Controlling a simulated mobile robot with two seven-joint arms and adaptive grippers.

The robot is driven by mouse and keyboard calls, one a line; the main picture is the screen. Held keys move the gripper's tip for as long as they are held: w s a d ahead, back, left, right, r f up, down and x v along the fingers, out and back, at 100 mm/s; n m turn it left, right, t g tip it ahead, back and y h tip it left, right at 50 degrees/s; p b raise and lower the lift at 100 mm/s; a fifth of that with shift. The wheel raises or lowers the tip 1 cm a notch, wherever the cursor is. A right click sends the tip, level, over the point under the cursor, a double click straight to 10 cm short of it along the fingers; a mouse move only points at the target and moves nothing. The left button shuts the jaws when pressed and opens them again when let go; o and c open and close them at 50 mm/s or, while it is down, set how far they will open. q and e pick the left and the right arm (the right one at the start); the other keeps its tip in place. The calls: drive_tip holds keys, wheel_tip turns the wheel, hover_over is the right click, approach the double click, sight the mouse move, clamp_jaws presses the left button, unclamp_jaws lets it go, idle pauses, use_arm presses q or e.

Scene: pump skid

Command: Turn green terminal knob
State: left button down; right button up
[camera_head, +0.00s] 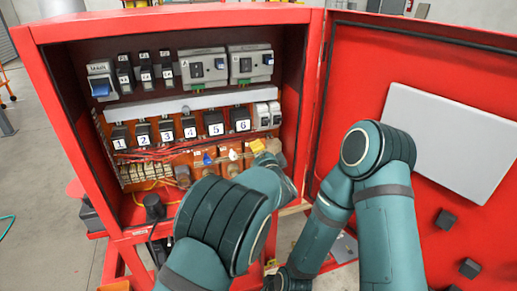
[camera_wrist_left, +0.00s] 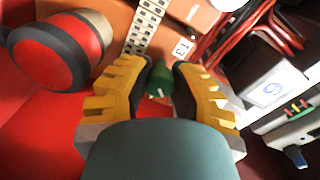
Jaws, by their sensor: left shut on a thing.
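The green terminal knob (camera_wrist_left: 158,82) shows in the left wrist view between the two yellow ridged fingers of my left gripper (camera_wrist_left: 160,74). The fingers are shut on the knob's sides, with a small white mark visible on it. The palm covers the lower part of this view. In the head view, my left wrist hides the green knob at the lower right of the open red cabinet (camera_head: 60,100).
A red knob with a dark band (camera_wrist_left: 58,48) stands close beside the left gripper. Red wires (camera_wrist_left: 228,32) run on the other side. The cabinet holds numbered modules (camera_head: 190,128) and a grey rail. Its open door (camera_head: 360,80) stands at the right.

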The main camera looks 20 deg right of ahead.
use_arm(q)
drive_tip(key=m, duration=0.5)
drive_tip(key=shift+r+m+y, duration=0.1)
drive_tip(key=shift+m+y, duration=0.2)
drive_tip(key=shift+m, duration=1.5)
drive_tip(key=c, duration=0.8)
unclamp_jaws()
drive_tip(key=shift+w+a, duration=0.1)
drive_tip(key=shift+o, duration=0.2)
